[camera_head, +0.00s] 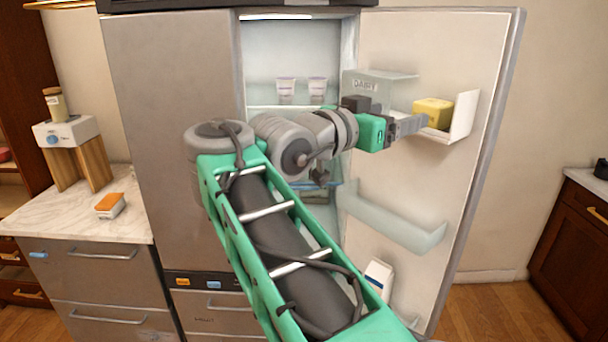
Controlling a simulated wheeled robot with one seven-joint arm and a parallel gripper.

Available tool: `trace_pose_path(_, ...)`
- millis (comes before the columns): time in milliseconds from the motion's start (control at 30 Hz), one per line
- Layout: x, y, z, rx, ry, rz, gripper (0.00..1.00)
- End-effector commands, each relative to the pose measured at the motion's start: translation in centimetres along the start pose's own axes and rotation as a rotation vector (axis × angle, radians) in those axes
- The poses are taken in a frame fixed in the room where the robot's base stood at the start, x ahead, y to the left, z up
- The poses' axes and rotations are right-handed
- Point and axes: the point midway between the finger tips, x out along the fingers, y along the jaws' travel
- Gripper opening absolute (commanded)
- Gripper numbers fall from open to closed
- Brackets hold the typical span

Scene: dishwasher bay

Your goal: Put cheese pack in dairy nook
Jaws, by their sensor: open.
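A yellow block that looks like the cheese pack (433,111) sits in a white door compartment (464,117) on the inner side of the open fridge door. To its left is a panel lettered DAIRY (364,86), apparently part of the same dairy nook. My gripper (416,124) is open, its fingers pointing right, just left of the yellow block's lower part. I cannot tell whether the fingers touch it. My arm hides the lower left of the nook.
The fridge door (440,60) stands open to the right. A lower door shelf (395,222) looks empty; a white carton (378,278) stands below. Two white cups (286,87) are on an inside shelf. An orange-topped pack (110,205) lies on the left counter (75,228).

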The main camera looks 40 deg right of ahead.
Motion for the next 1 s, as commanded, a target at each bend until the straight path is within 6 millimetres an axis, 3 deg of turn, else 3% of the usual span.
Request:
trace_pose_path(67,-0.6,-2.7,2.0,-0.024,-0.05,-0.102,0.78)
trace_pose_path(167,-3.7,-8.9,7.7,-0.103,-0.187,-0.351,0.78)
trace_pose_path(200,-5.9,-11.4,10.8,-0.154,-0.259,-0.469,0.78)
trace_pose_path(267,-10.3,-14.3,15.8,-0.247,-0.371,-0.646,0.78)
trace_pose_path(300,-13.6,-15.4,19.1,-0.315,-0.444,-0.758,0.78)
trace_pose_path(367,-18.8,-15.9,23.9,-0.43,-0.55,-0.914,0.78)
trace_pose_path(400,-22.3,-15.5,27.0,-0.514,-0.618,-1.011,0.78)
trace_pose_path(533,-31.6,-11.4,34.7,-0.778,-0.792,-1.26,0.78)
trace_pose_path(600,-34.5,-8.9,37.1,-0.885,-0.85,-1.341,0.78)
trace_pose_path(700,-36.7,-6.8,38.8,-0.971,-0.89,-1.4,0.78)
trace_pose_path(1000,-37.1,-6.5,39.1,-0.985,-0.897,-1.411,0.78)
